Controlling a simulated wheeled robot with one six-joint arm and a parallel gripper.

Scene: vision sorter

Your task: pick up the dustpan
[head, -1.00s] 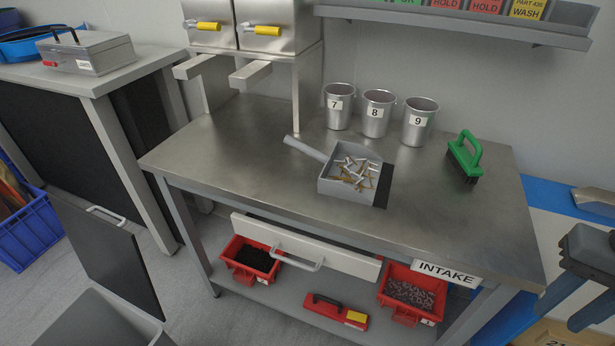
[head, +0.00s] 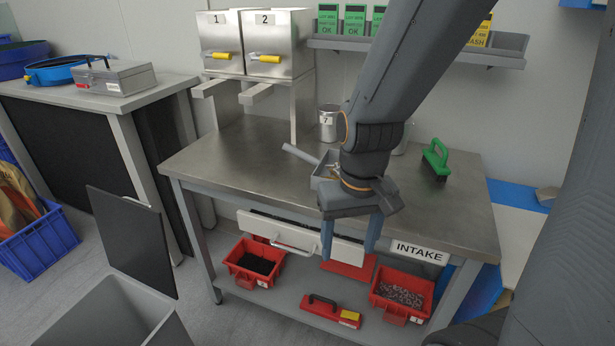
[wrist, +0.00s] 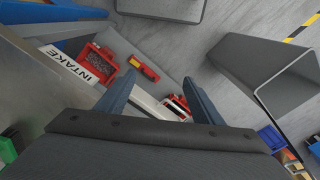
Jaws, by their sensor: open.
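The grey dustpan (head: 318,172) sits on the steel workbench (head: 240,152). In the head view its handle (head: 301,154) points to the back left, and most of its pan is hidden behind my arm. My gripper (head: 349,245) is in front of the bench's front edge, nearer the camera than the dustpan, with its fingers pointing down. It is open and empty. In the wrist view my gripper's two fingers (wrist: 158,95) are spread apart above the floor and drawer front. The dustpan does not show in the wrist view.
A green brush (head: 436,158) stands on the bench's right. A drawer (head: 290,231) is partly open below the front edge. Red bins (head: 254,262) are on the lower shelf. A grey bin (head: 115,318) stands front left.

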